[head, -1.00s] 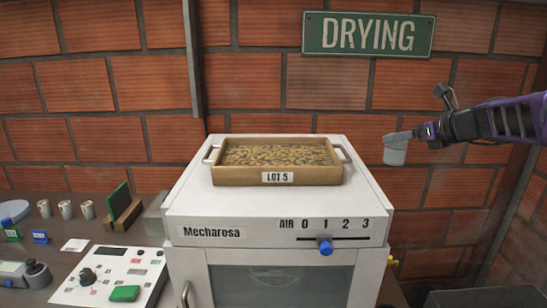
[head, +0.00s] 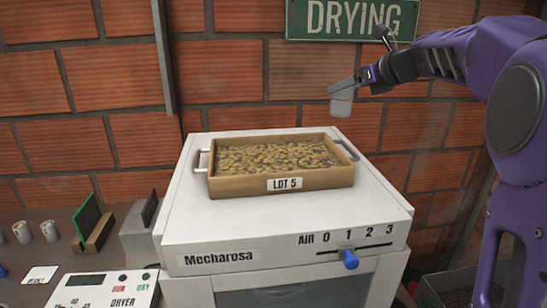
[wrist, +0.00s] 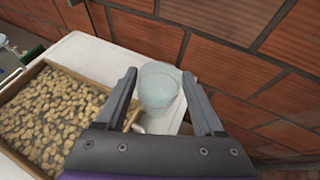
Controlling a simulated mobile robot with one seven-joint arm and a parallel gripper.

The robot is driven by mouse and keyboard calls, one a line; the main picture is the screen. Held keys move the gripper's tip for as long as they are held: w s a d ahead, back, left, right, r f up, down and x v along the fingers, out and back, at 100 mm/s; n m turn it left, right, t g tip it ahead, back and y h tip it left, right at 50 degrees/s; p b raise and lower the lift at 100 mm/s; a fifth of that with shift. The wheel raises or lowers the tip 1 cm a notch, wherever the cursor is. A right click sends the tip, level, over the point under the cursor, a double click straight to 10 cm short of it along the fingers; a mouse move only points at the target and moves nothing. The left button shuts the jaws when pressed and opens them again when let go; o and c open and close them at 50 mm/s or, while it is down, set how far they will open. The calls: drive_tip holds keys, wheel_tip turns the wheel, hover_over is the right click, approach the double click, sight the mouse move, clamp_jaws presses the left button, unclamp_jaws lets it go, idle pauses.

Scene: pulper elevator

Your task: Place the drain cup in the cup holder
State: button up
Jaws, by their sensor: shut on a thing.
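My gripper (head: 343,88) is at the upper right in the head view, in front of the brick wall and above the back right of the dryer. It is shut on the drain cup (head: 341,104), a small pale, translucent cup that hangs upright below the fingers. In the wrist view the cup (wrist: 158,82) sits between the two dark fingers of my gripper (wrist: 160,95), its round open rim showing. I cannot make out the cup holder in any view.
The white dryer (head: 230,230) carries a wooden LOT 5 tray (head: 285,181) of beans. A blue slider knob (head: 350,259) juts from its front. On the left bench are small cups (head: 50,231), a green board in a wooden stand (head: 95,235) and a control panel (head: 100,290). The brick wall is close behind.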

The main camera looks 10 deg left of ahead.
wheel_tip(320, 180, down, 10)
drive_tip(key=shift+r+b, duration=0.1)
drive_tip(key=shift+b, duration=0.3)
drive_tip(key=o, duration=1.4)
